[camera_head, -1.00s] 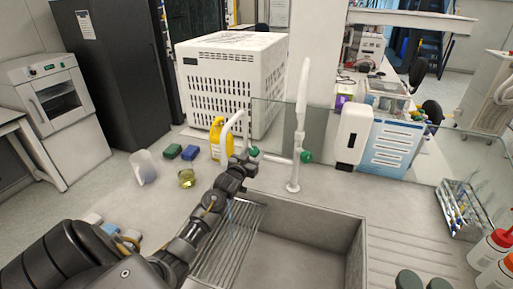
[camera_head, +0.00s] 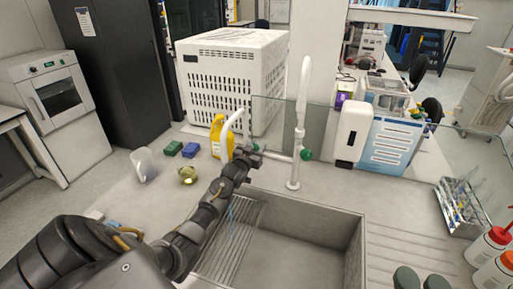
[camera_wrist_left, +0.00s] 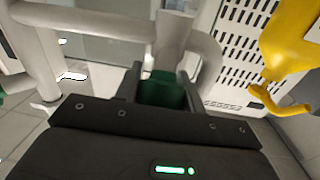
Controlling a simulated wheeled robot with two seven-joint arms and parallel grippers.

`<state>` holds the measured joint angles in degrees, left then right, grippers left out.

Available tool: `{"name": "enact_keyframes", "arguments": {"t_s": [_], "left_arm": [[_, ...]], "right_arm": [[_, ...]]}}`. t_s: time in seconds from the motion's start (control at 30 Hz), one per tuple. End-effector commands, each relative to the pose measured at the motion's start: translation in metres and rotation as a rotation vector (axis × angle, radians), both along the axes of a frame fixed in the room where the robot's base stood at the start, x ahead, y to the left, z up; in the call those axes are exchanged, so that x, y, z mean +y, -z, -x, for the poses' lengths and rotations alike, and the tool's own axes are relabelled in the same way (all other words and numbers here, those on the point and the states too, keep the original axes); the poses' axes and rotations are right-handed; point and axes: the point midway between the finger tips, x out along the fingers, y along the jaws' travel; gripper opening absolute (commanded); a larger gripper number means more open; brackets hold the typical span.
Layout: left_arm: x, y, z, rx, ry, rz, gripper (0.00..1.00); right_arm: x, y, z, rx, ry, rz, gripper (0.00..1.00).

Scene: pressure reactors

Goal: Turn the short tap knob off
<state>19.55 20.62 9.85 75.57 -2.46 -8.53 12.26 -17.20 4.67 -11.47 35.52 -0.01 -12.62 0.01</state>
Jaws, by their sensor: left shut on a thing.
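The short tap (camera_head: 229,127) is a white curved spout behind the sink. My left gripper (camera_head: 252,153) is at this tap in the head view, where its dark fingers mostly hide the green knob. In the left wrist view, the green short tap knob (camera_wrist_left: 162,90) sits between the two dark fingers of my left gripper (camera_wrist_left: 160,88), which is shut on it. The white tap pipes show just behind the knob. The tall white tap (camera_head: 299,125) stands to the right with its own green knob (camera_head: 306,155), apart from the gripper. My right gripper is out of view.
The grey sink (camera_head: 300,235) lies below my left arm. A yellow bottle (camera_head: 216,137) stands close left of the short tap. A glass panel (camera_head: 270,115) stands behind the taps.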

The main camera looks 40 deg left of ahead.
Motion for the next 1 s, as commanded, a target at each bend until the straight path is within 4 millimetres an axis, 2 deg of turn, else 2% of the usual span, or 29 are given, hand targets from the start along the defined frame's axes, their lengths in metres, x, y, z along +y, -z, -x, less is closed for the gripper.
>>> {"name": "enact_keyframes", "arguments": {"t_s": [0.23, 0.47, 1.0], "left_arm": [[0.001, 0.0, 0.0, 0.01, 0.037, -0.028, 0.16], [-0.001, 0.002, 0.0, 0.039, 0.152, -0.112, 0.16], [-0.007, 0.005, 0.0, 0.13, 0.519, -0.373, 0.17]], "right_arm": [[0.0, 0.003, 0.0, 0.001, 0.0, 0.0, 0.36], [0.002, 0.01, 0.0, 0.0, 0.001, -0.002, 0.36], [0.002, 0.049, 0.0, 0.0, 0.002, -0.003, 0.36]]}}
